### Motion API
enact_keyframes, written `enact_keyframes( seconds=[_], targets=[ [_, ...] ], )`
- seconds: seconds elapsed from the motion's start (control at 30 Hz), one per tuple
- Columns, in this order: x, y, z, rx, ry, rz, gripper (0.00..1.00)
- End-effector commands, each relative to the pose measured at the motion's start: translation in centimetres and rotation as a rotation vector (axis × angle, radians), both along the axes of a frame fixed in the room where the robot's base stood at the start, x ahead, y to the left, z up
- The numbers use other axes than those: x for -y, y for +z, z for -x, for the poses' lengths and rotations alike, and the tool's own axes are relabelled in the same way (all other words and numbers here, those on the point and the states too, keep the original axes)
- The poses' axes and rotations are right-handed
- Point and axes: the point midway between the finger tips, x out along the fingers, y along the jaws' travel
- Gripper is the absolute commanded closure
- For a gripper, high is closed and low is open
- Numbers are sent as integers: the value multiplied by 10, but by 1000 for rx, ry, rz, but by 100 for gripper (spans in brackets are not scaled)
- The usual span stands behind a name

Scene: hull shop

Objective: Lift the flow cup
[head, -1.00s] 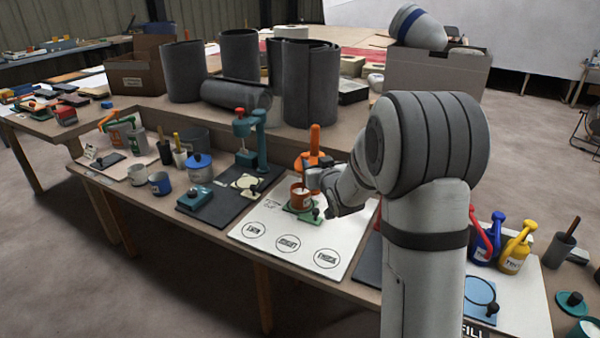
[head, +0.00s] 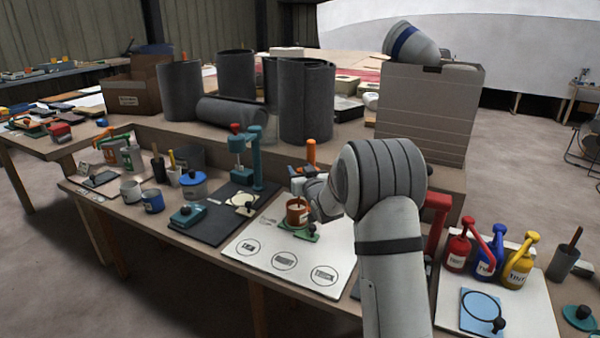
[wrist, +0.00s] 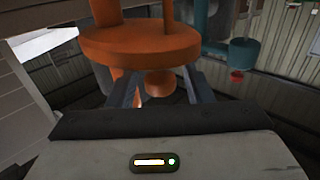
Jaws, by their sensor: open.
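An orange piece with an upright post (head: 311,154) stands behind my gripper in the head view. It looks like the flow cup, but my wrist hides its lower part. In the wrist view an orange disc (wrist: 140,40) fills the top centre, with a smaller rounded orange part (wrist: 159,84) between my fingers. My gripper (wrist: 160,92) is open; I cannot tell whether either finger touches the orange part. An orange-brown pot (head: 297,213) with pale contents stands on a green plate (head: 306,236), just in front of my gripper in the head view.
A white board (head: 262,268) with labelled circles lies in front, its near part clear. A teal press (head: 256,160) stands to the left. Red, blue and yellow cans (head: 488,258) stand to the right. Dark cylinders (head: 306,100) rise behind.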

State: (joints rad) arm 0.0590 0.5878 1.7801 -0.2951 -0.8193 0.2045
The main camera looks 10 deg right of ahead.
Motion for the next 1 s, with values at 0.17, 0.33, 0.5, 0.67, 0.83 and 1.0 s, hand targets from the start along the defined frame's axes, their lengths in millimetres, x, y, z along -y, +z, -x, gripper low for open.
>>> enact_keyframes(
  seconds=[0.17, 0.33, 0.5, 0.67, 0.83, 1.0],
  targets=[
    [0, 0, 0, 0, 0, 0, 56],
    [0, 0, 0, 0, 1, 0, 70],
    [-1, 0, 0, 0, 1, 0, 84],
    [-1, 0, 0, 0, 1, 0, 97],
    [-1, 0, 0, 0, 1, 0, 100],
    [-1, 8, 0, 1, 1, 0, 100]
  ],
)
